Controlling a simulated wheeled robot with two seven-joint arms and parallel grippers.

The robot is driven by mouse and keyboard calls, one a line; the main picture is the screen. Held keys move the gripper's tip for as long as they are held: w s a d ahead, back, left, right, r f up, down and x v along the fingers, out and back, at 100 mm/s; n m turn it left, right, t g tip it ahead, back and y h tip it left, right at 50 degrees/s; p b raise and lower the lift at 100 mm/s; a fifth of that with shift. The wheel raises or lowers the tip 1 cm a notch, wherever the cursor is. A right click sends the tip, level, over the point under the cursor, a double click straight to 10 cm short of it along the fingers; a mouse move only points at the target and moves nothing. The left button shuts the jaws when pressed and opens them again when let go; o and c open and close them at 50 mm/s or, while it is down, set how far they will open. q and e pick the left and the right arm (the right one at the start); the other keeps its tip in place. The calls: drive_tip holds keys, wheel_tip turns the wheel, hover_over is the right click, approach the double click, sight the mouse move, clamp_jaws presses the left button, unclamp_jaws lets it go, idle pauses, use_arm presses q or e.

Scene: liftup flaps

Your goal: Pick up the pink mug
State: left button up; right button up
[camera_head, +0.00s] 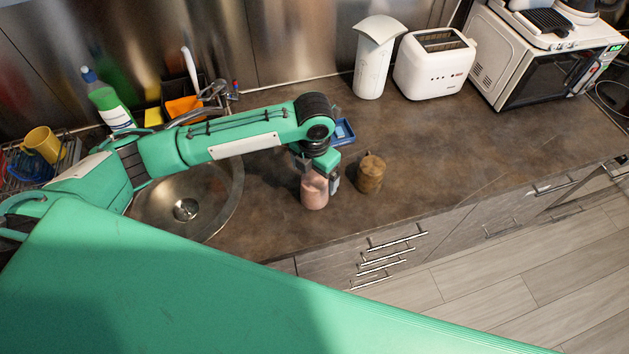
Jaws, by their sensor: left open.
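The pink mug (314,193) stands upright on the dark countertop, right of the sink. My left arm reaches in from the left over the sink. My left gripper (322,180) is open, right at the mug's upper part, with one finger at its right side. The wrist hides part of the mug's top, and I cannot tell whether the fingers touch it. My right gripper is not in view.
A brown wooden jar (370,174) stands close to the right of the mug. A blue tray (343,131) lies behind the wrist. A white toaster (434,63) and microwave (540,75) stand farther back right. The counter (460,145) between is clear.

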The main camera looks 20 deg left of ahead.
sight(315, 179)
use_arm(q)
drive_tip(key=shift+f, duration=0.65)
drive_tip(key=shift+w+f, duration=0.15)
drive_tip(key=shift+f, duration=0.2)
wheel_tip(315, 179, down, 2)
drive_tip(key=shift+p, duration=0.95)
wheel_tip(315, 179, down, 2)
drive_tip(key=shift+w+f+p, duration=0.15)
drive_tip(key=shift+f+p, duration=0.1)
drive_tip(key=shift+p, duration=0.15)
drive_tip(key=shift+f, duration=0.45)
drive_tip(key=c, duration=1.1)
drive_tip(key=shift+c, duration=0.6)
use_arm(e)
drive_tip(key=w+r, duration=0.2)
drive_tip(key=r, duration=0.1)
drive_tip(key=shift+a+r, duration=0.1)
